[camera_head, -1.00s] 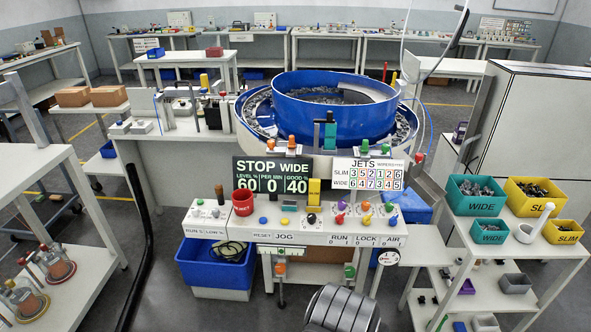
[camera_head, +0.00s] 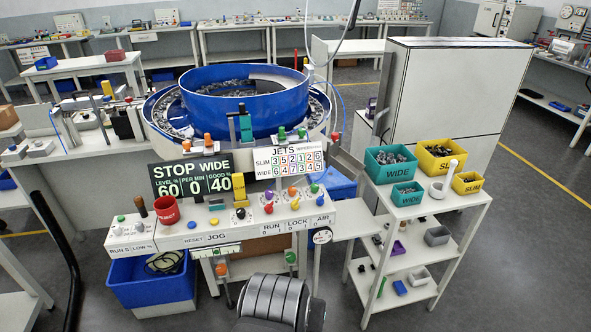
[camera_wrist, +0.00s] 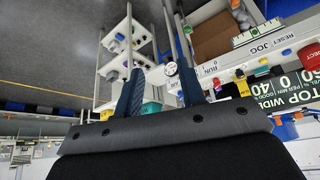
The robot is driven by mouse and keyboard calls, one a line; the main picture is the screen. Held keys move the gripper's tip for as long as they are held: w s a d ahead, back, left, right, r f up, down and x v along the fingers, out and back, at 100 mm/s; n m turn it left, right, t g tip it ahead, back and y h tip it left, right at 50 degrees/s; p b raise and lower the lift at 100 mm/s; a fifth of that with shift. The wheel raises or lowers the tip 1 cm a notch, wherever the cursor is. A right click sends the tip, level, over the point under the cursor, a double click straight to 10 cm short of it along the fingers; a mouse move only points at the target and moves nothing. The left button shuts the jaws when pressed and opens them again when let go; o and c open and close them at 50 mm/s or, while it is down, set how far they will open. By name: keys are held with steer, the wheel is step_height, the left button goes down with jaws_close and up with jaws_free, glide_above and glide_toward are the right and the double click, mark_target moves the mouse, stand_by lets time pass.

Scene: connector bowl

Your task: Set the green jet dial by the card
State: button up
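The green jet dial (camera_head: 314,188) is a small knob at the right end of the white console (camera_head: 170,242), in a cluster with purple (camera_head: 267,196), red (camera_head: 269,208), orange (camera_head: 292,191), yellow (camera_head: 295,204) and blue (camera_head: 317,200) knobs. Its pointer is too small to read. The JETS card (camera_head: 290,158) stands behind the knobs, with SLIM and WIDE rows of coloured digits. The display (camera_head: 190,178) reads STOP WIDE, 60, 0, 40. In the wrist view my gripper (camera_wrist: 160,88) has its two blue fingers apart, with nothing held between them. The fingers are out of the head view.
A blue bowl feeder (camera_head: 245,95) stands behind the console. A white rack (camera_head: 440,215) with green WIDE bins (camera_head: 390,168) and yellow SLIM bins (camera_head: 440,158) stands to the right. Floor at right is clear.

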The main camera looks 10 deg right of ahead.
steer(key=shift+o, duration=0.4)
steer(key=shift+o, duration=0.7)
steer(key=shift+w, duration=0.1)
steer(key=w+d+r+m+t+y, duration=0.15)
steer(key=w+r+m, duration=0.25)
steer(key=w+m, duration=0.4)
steer(key=m+t, duration=0.3)
steer(key=m, duration=2)
glide_above(315, 185)
steer(key=s, duration=1.2)
step_height(315, 185, down, 5)
steer(key=shift+g+y, duration=0.25)
steer(key=shift+y, duration=0.1)
steer(key=x, duration=1.7)
steer(key=c, duration=1)
